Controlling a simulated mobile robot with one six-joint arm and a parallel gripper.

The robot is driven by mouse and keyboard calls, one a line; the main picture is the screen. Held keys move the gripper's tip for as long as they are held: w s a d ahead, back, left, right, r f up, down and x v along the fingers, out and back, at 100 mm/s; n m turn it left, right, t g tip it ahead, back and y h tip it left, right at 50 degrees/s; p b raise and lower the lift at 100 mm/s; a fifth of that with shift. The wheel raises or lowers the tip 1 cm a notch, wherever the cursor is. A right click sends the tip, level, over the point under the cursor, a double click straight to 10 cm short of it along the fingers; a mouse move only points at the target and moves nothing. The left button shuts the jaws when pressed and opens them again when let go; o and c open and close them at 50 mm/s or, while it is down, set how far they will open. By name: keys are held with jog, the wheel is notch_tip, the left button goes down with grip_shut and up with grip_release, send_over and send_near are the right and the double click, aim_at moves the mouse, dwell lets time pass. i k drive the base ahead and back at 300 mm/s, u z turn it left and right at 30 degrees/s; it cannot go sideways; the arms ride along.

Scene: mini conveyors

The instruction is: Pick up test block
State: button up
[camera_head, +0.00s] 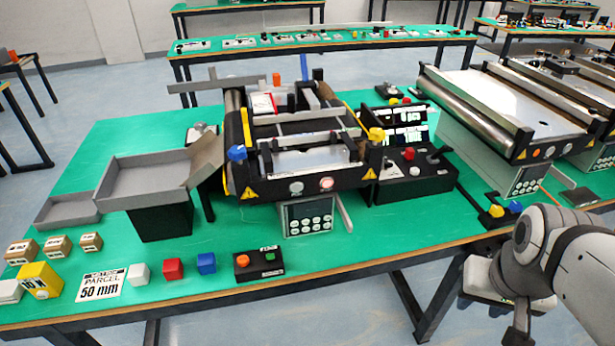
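Several small blocks stand along the front left of the green table (330,245). They are a yellow block with dark print (40,281), a white cube (139,273), a red cube (173,269) and a blue cube (206,263). I cannot tell which one is the test block. A card reading "PARCEL 50 mm" (101,285) lies between the yellow block and the white cube. My gripper (508,318) is at the lower right, beyond the table's front edge and far from the blocks. Its fingers are small and partly hidden, and I see nothing held.
A mini conveyor (310,182) stands mid-table, with a grey tray (140,183) on its left. Several small cartons (55,246) sit at the left. A black button box (258,262) is right of the blue cube. The front strip beyond it is mostly clear.

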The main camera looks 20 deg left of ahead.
aim_at(206, 263)
jog(key=z, duration=1.9)
jog(key=k, duration=2.4)
jog(key=u, duration=1.8)
jog(key=i, duration=0.95)
